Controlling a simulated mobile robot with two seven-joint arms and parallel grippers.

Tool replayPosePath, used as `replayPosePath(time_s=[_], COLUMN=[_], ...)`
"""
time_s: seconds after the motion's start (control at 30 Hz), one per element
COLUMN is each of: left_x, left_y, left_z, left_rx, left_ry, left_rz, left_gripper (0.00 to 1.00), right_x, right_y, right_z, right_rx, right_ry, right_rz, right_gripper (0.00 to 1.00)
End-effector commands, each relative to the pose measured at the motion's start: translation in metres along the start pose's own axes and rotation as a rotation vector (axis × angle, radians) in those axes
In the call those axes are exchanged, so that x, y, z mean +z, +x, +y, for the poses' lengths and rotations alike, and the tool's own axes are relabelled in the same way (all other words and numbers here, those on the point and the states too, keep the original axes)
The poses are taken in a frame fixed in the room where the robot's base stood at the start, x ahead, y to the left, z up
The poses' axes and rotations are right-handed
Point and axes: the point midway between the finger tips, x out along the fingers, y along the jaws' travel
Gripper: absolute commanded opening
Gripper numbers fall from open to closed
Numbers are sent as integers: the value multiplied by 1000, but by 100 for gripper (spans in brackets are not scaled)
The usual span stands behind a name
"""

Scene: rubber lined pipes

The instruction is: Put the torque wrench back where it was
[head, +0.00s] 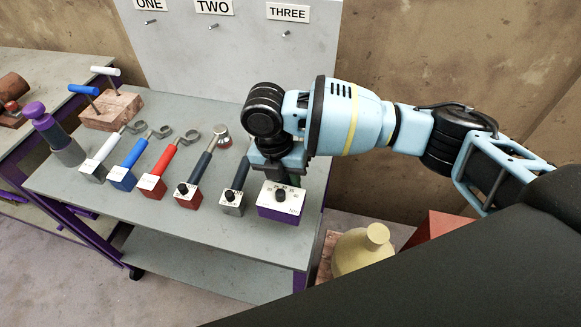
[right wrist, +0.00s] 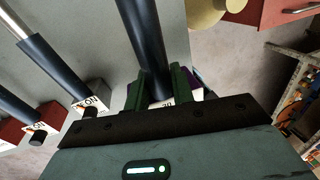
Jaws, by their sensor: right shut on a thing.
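My right gripper (head: 279,160) is at the right end of the grey bench, with its fingers pointing down. In the right wrist view the gripper (right wrist: 163,88) has its green fingers shut on the dark handle of a torque wrench (right wrist: 141,30). A purple box (head: 281,202) with a black knob and a white label face shows just below the gripper and looks like this wrench's end. I cannot tell whether it touches the bench. Similar dark-handled tools with a grey box (head: 232,203) and a red box (head: 188,195) lie to its left. My left gripper is not in view.
White (head: 98,158), blue (head: 128,167) and red (head: 158,176) handled tools lie further left on the bench (head: 170,225). A panel (head: 235,50) labelled ONE, TWO, THREE stands behind, its pegs bare. A yellowish vessel (head: 362,252) stands right of the bench.

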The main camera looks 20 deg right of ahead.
Motion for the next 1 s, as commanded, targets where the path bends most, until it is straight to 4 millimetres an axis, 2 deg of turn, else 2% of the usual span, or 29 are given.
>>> replayPosePath(time_s=[0.1,0.33,0.9,0.93,1.0], left_x=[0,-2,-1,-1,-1], left_y=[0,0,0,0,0], left_z=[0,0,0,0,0], left_rx=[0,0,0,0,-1], left_ry=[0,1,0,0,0], left_rz=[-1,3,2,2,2], left_gripper=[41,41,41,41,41], right_x=[-1,0,0,0,0], right_y=[22,49,59,60,59], right_z=[5,10,12,12,12], right_rx=[-1,2,2,1,1], right_ry=[1,0,-1,-1,-1], right_rz=[3,0,0,0,0], right_gripper=[0,0,0,27,36])
